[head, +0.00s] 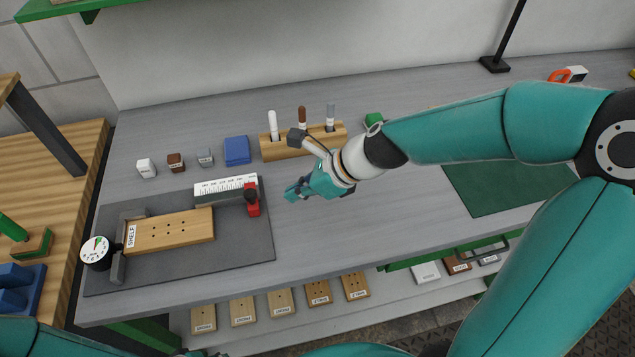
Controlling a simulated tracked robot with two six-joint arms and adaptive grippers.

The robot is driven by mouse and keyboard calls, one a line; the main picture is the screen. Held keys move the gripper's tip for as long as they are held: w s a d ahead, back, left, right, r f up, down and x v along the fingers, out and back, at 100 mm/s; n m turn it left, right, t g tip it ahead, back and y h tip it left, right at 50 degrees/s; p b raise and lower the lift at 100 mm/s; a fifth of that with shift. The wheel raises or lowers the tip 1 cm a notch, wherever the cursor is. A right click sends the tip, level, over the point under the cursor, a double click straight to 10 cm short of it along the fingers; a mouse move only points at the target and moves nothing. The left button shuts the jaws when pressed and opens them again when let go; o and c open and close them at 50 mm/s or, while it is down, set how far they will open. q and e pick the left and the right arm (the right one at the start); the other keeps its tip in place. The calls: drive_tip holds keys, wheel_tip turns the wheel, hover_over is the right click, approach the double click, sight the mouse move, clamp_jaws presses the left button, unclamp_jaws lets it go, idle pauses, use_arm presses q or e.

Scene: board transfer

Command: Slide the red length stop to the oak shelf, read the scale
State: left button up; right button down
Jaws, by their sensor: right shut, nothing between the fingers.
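The oak shelf (185,230) lies on a dark grey mat, its left end marked SHELF and against a grey upright block. The red length stop (253,208), with a dark knob, stands at the right end of the white scale (224,186). A clear gap separates the stop from the shelf's right end. The scale's numbers are too small to read. My right gripper (291,192) is shut and empty, to the right of the stop and apart from it. Part of my left arm shows at the bottom left; its gripper is out of view.
A round dial gauge (97,252) sits at the mat's left edge. A wooden pen holder (277,150), a blue block (237,151) and small labelled blocks stand behind. A green mat (505,185) lies right, partly behind my right arm. Labelled boards (242,311) lie on the lower shelf.

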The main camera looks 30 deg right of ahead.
sight(254, 202)
drive_tip(key=b+x, duration=0.1)
drive_tip(key=x, duration=0.3)
drive_tip(key=shift+s, duration=0.2)
drive_tip(key=shift+w+a+r+p, duration=0.15)
drive_tip(key=shift+w+a+p, duration=0.35)
drive_tip(key=shift+w+a, duration=0.85)
use_arm(q)
drive_tip(key=shift+f, duration=0.1)
